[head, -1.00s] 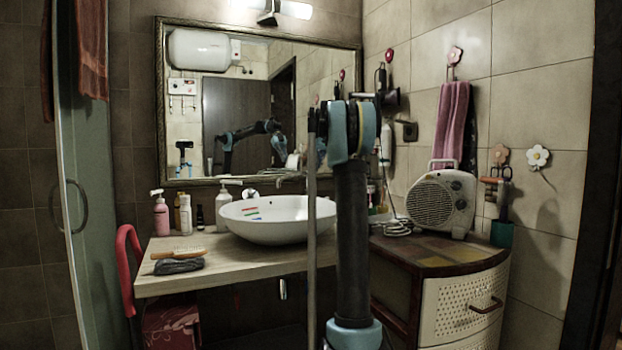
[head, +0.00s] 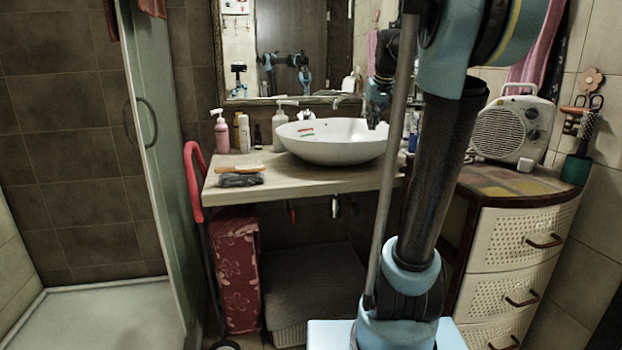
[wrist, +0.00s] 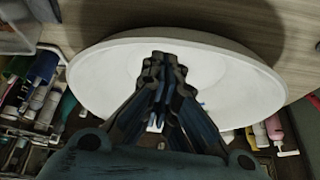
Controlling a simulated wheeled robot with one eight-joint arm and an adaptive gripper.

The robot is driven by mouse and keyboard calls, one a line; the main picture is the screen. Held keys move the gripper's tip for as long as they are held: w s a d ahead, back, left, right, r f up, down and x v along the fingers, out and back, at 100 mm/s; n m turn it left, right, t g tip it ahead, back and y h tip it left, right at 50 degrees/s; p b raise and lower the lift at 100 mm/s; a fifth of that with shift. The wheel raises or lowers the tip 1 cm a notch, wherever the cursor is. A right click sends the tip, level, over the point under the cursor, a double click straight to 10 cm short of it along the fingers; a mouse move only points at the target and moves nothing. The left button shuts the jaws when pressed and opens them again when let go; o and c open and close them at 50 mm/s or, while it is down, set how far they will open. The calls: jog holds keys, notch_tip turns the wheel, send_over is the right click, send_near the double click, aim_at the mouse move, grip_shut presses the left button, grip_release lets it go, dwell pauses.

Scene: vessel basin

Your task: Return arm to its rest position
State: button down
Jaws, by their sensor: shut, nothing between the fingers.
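My gripper (wrist: 165,65) is shut and empty in the wrist view, its dark fingers together in front of the white oval basin (wrist: 90,85). In the head view the same basin (head: 320,150) sits on the wooden counter (head: 300,185). My upper arm rises through the right of the head view. A blue and black part of my arm hangs behind it, by the basin's right side. The fingertips are hard to make out there, and I cannot tell how far they are from the basin.
A white fan heater (head: 513,128) stands on the drawer cabinet (head: 510,255) at right. The mirror (head: 300,50) is behind. A glass shower door (head: 160,150) stands at left; the shower floor (head: 100,310) is clear.

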jog(key=s+a+f+g, duration=0.1)
jog(key=s+f, duration=1.4)
jog(key=s, duration=0.2)
jog(key=s+a+f+m+g+h, duration=0.1)
jog(key=s+f+g, duration=0.1)
jog(key=s+f, duration=1.3)
jog(key=s, duration=0.2)
jog(key=shift+s+f, duration=0.15)
jog(key=shift+s, duration=0.15)
